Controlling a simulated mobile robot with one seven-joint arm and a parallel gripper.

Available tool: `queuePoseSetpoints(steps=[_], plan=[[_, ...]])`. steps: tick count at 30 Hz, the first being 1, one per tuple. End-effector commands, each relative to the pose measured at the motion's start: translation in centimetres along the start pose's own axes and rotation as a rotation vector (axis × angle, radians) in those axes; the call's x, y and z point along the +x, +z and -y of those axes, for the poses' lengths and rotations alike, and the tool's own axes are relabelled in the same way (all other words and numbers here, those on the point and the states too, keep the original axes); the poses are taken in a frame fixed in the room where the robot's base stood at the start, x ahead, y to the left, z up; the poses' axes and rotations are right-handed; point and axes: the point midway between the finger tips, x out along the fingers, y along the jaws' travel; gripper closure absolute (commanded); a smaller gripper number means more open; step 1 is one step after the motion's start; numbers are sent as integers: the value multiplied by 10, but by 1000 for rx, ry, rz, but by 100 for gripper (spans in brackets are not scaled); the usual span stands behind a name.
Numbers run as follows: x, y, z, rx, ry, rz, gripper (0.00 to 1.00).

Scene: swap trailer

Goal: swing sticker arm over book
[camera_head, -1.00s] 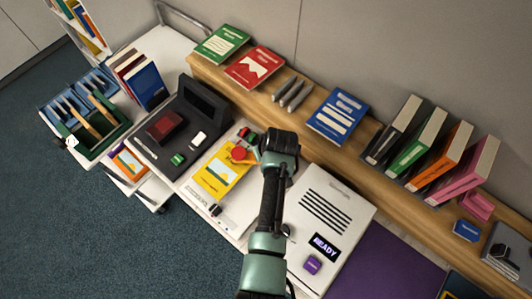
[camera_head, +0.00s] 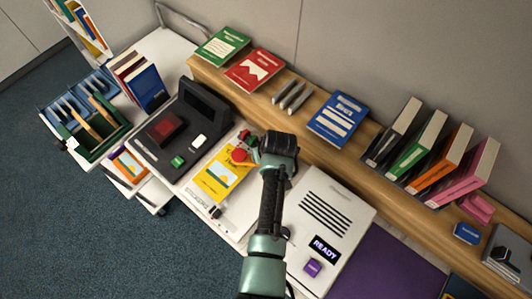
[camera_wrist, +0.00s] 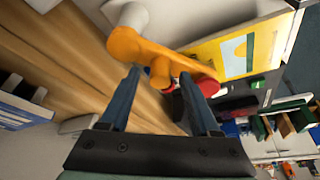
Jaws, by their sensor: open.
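The yellow book (camera_head: 218,178) lies flat on a white station, with a picture on its cover; it also shows in the wrist view (camera_wrist: 238,50). The orange sticker arm (camera_wrist: 140,46) reaches along the book's near-wall edge in the wrist view, with an upright orange peg and red round parts. Its red knob (camera_head: 239,155) shows over the book's upper corner in the head view. My gripper (camera_wrist: 161,76) is open, its two fingertips on either side of the orange peg. I cannot tell whether they touch it. In the head view my gripper (camera_head: 258,147) is just right of the red knob.
A white machine reading READY (camera_head: 325,218) stands right of my arm. A black station (camera_head: 172,133) with a red block is to the left. A wooden shelf (camera_head: 310,130) with books runs along the wall behind my gripper.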

Motion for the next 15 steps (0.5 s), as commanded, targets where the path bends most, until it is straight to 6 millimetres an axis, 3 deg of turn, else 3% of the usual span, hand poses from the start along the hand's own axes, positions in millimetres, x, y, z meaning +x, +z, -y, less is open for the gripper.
queuePoseSetpoints(steps=[8,15], plan=[[-17,0,0,-1,1,-1,37],[-55,1,0,0,2,-2,37]])
